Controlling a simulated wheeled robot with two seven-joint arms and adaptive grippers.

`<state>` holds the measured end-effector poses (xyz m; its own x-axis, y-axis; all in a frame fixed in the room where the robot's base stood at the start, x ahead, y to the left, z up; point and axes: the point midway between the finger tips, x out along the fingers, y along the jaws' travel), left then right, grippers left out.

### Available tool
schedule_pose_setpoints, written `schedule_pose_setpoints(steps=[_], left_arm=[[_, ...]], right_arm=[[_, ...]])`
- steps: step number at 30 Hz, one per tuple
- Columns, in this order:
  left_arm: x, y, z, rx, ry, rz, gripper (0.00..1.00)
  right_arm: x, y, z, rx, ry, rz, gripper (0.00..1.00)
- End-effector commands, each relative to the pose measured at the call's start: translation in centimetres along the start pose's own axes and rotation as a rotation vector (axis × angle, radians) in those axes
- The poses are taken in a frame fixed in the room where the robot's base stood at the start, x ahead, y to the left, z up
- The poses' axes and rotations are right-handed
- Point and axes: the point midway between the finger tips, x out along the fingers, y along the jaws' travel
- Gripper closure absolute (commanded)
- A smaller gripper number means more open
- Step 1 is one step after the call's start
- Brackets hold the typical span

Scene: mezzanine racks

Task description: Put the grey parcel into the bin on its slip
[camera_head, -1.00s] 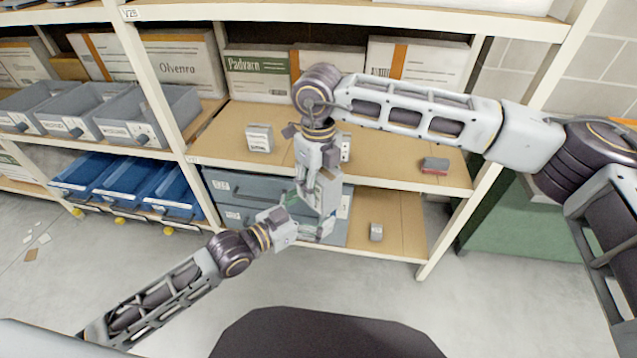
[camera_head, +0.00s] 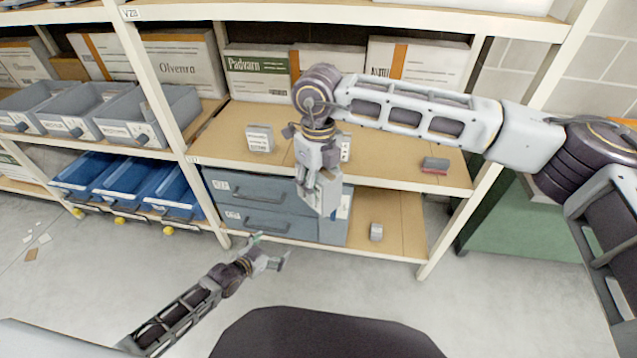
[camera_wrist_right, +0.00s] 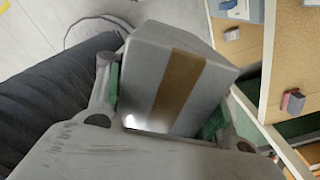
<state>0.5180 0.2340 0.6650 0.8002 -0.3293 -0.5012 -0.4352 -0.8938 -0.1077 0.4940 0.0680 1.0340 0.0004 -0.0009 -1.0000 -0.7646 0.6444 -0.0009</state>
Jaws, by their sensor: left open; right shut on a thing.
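The grey parcel (camera_head: 326,194) is in my right gripper (camera_head: 316,176), in front of the middle shelf bay. In the right wrist view the parcel (camera_wrist_right: 178,75) is a grey box with a brown tape band, between the green-padded fingers (camera_wrist_right: 160,110); no slip is readable there. My left gripper (camera_head: 271,252) is open and empty, below and left of the parcel, apart from it. Grey bins (camera_head: 150,110) with front labels stand on the left shelf. Blue bins (camera_head: 172,190) stand on the shelf below them. Their labels are too small to read.
A grey drawer unit (camera_head: 262,208) stands behind the parcel. A small white box (camera_head: 260,138), a dark and red item (camera_head: 434,165) and a small grey box (camera_head: 376,232) rest on the shelves. A rack upright (camera_head: 160,95) stands between the bays.

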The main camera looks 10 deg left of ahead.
Motion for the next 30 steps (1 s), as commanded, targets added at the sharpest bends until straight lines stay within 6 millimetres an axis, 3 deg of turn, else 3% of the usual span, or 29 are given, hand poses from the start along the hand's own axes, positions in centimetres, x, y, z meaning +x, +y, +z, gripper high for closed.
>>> schedule_pose_setpoints(steps=[1,9,16,30], left_arm=[[0.3,-0.4,1.8,-0.007,-0.027,-0.014,0.00],[0.7,-2.1,10.5,-0.037,-0.160,-0.079,0.00],[0.1,-2.5,18.0,-0.064,-0.277,-0.120,0.00],[-3.6,0.1,32.7,-0.119,-0.522,-0.163,0.00]], right_arm=[[-0.1,0.0,0.0,0.000,-0.001,0.000,0.80],[-0.1,0.0,0.0,0.000,-0.001,0.000,0.80],[-0.1,0.0,0.0,0.000,-0.001,0.000,0.80],[-0.1,0.0,0.0,0.000,-0.001,0.000,0.80]])
